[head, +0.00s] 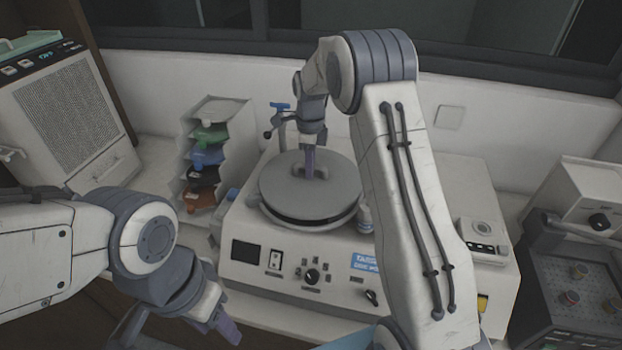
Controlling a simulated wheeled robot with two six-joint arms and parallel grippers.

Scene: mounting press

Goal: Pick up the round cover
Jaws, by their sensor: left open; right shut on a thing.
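The round cover (320,198) is a flat grey disc on top of the white press machine (300,256). My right gripper (309,174) reaches down from above and is shut on the raised grip at the cover's middle. A dark ring shows under the cover's front edge; I cannot tell whether the cover is lifted clear of it. My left gripper (226,330) is open and empty, low in front of the machine's left side.
A rack with several coloured items (208,158) stands left of the machine. A grey perforated unit (62,112) is at the far left. Dark equipment (568,285) stands at the right.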

